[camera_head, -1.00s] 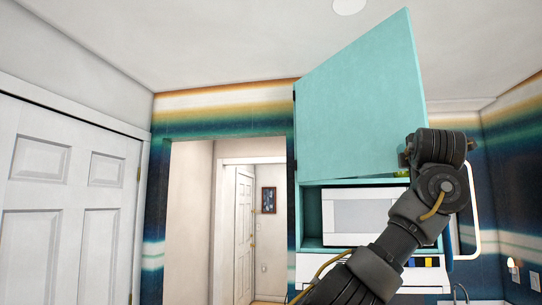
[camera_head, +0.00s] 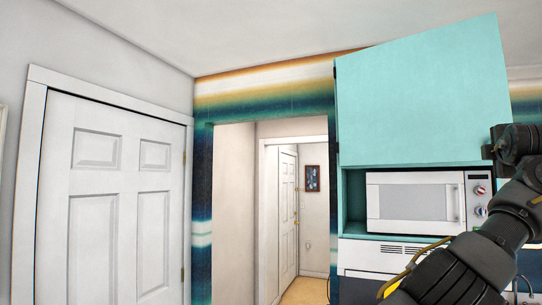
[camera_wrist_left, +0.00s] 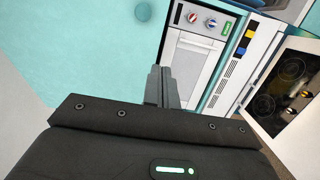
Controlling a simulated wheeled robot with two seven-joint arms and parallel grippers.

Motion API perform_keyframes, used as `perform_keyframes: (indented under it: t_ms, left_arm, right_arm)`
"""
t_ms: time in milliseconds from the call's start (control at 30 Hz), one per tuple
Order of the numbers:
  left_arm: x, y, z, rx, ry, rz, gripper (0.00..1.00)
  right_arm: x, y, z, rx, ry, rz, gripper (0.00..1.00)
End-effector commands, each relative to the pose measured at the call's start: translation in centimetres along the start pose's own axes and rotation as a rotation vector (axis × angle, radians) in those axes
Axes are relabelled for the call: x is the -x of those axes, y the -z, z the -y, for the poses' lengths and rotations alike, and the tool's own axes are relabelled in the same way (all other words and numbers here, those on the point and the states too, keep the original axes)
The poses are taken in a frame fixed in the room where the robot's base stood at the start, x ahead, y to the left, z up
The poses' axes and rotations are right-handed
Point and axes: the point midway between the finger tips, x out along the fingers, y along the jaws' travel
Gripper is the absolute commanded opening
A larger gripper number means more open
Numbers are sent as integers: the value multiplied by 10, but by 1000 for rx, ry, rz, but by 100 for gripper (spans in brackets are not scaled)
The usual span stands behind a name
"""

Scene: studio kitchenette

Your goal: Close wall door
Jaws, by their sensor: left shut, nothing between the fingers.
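The wall door is a flat teal cabinet door (camera_head: 420,95), hinged on its left side above the microwave. It stands ajar, with its right edge swung out towards me. My arm comes in from the lower right of the head view, and its wrist is beside the door's lower right corner; the fingertips are hidden there. In the left wrist view my left gripper (camera_wrist_left: 162,85) is shut and empty, its fingers in front of a teal surface (camera_wrist_left: 95,45). Whether they touch it I cannot tell. My right gripper is not in view.
A white microwave (camera_head: 410,202) sits in the teal niche below the door. The left wrist view also shows a dark cooktop (camera_wrist_left: 285,85) at the right. A white panelled door (camera_head: 115,190) and an open doorway (camera_head: 235,215) lie to the left.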

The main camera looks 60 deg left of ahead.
Motion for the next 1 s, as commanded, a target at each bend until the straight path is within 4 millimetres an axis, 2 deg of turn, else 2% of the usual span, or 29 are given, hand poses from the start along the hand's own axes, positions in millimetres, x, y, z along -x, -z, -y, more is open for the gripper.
perform_keyframes:
  t_ms: [433,567,667,733,1000]
  left_arm:
    - [2,3,1,0,-1,-2,0]
    - [15,-3,5,2,-2,4,0]
    - [33,-9,7,1,-2,13,0]
    - [41,-25,-1,-3,1,17,0]
    - [60,-70,-4,-4,2,4,0]
  right_arm:
    - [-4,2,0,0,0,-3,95]
    - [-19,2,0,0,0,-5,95]
    - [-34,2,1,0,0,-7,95]
    - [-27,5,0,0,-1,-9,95]
    - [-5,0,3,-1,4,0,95]
